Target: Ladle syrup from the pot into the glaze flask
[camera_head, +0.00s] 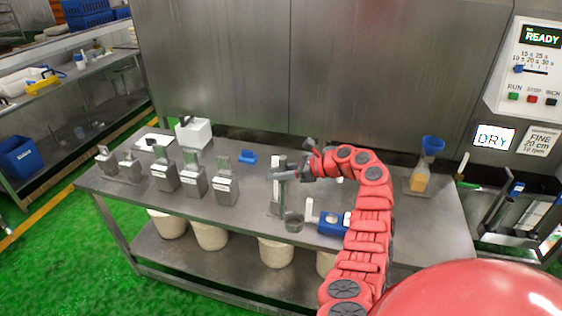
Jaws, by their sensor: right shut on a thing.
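My right arm reaches over the steel table, and its gripper (290,173) is near the table's middle. It is shut on a thin grey upright handle, seemingly the ladle's; the grip is small and partly hidden. A small grey cup (293,223) shows just below the gripper; I cannot tell whether it is the ladle's bowl or a separate vessel. A flask (420,180) with orange-brown content stands at the table's right, with a blue funnel (433,145) at its top. The gripper is well left of it. I cannot make out the syrup pot for certain. My left gripper is not in view.
Several grey metal containers (225,188) stand on the left half of the table (250,205). A white box (193,133) is behind them. A blue device (331,224) lies beside my arm. Pale tubs (210,235) stand on the shelf below. A control panel (530,70) reads READY.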

